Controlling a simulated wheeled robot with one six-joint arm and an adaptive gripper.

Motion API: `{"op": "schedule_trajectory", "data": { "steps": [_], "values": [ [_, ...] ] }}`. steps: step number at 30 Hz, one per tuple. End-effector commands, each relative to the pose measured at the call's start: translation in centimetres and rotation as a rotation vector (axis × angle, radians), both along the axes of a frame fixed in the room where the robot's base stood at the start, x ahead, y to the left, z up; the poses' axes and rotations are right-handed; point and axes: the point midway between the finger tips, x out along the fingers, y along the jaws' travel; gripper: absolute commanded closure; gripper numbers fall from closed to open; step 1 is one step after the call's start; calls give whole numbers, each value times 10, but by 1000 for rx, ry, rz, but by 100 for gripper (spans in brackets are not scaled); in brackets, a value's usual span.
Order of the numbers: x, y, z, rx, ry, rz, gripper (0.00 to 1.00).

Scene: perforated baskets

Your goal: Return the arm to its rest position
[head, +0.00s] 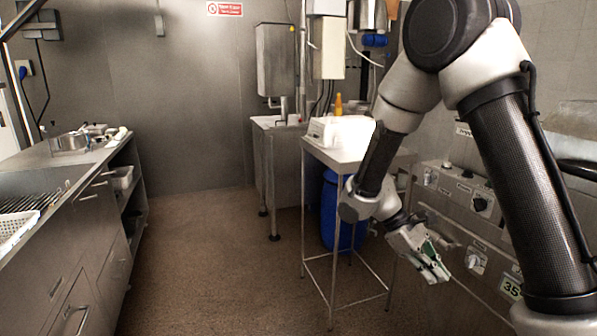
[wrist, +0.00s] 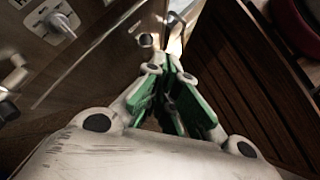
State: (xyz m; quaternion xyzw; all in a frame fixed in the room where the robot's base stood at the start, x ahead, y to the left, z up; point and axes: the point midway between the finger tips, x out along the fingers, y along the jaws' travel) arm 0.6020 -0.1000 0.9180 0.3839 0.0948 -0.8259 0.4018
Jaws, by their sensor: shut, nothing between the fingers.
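My gripper (head: 436,272) hangs low in front of the appliance at the right of the head view, with its fingers pointing down and to the right. It holds nothing. The wrist view also shows my gripper (wrist: 172,70), its green-padded fingers close together at the tips. My arm is bent, coming down from the upper right of the head view.
A steel appliance with knobs (head: 470,200) stands behind my gripper. A small steel table (head: 345,160) with a white box on it and a blue barrel (head: 343,215) under it are nearby. A steel counter (head: 75,195) runs along the left. The brown floor (head: 215,270) between is clear.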

Motion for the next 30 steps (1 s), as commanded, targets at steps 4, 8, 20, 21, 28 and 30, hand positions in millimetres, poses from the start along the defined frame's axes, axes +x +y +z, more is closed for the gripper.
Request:
{"op": "schedule_trajectory", "data": {
  "steps": [4,8,20,21,28,30],
  "values": [
    [-31,-5,47,162,-183,-198,100],
    [-57,-7,81,291,-341,-349,100],
    [-126,-29,168,574,-818,-623,100],
    [-130,-33,175,583,-859,-629,100],
    [-142,-47,203,609,-1005,-652,100],
    [-143,-49,203,604,-1011,-662,100]
  ]
}}
